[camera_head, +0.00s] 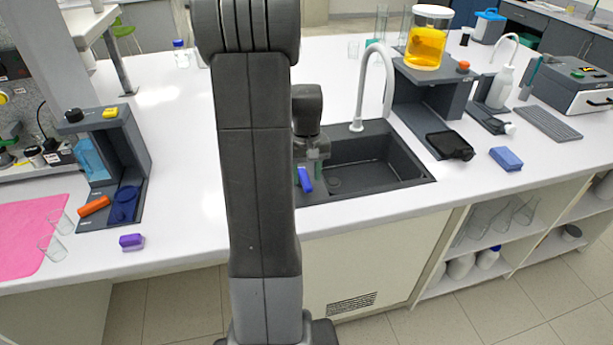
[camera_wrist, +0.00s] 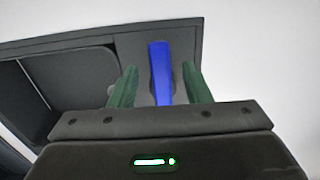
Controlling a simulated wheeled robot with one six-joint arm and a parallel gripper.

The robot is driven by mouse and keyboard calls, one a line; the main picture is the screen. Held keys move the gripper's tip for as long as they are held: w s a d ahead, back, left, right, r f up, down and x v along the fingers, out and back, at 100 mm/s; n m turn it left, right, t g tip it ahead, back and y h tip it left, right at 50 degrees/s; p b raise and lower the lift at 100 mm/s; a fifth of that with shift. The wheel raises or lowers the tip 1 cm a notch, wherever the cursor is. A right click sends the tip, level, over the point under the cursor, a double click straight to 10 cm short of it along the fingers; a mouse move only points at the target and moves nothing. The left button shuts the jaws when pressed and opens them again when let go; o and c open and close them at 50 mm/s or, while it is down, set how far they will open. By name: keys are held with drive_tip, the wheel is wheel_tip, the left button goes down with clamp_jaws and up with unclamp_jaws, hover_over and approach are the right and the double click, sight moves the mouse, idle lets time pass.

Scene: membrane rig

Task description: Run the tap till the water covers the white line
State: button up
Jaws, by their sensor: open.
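The white gooseneck tap (camera_head: 388,75) rises behind the dark grey sink (camera_head: 405,160), its spout arching over the basin. A blue lever (camera_head: 305,180) stands at the sink's left side, partly hidden by my arm. In the wrist view the blue lever (camera_wrist: 160,72) lies between the two green fingers of my gripper (camera_wrist: 158,78), with gaps on both sides. My gripper (camera_head: 316,160) is open and holds nothing. No stream shows under the spout, and I cannot make out water or a white line in the basin.
A grey stand (camera_head: 430,95) with a jar of yellow liquid (camera_head: 427,45) stands right of the tap. A black object (camera_head: 450,145) and a blue block (camera_head: 506,158) lie right of the sink. A grey rig (camera_head: 125,150) stands left. The counter between rig and arm is clear.

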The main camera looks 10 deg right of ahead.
drive_tip(key=shift+f, duration=0.85)
clamp_jaws()
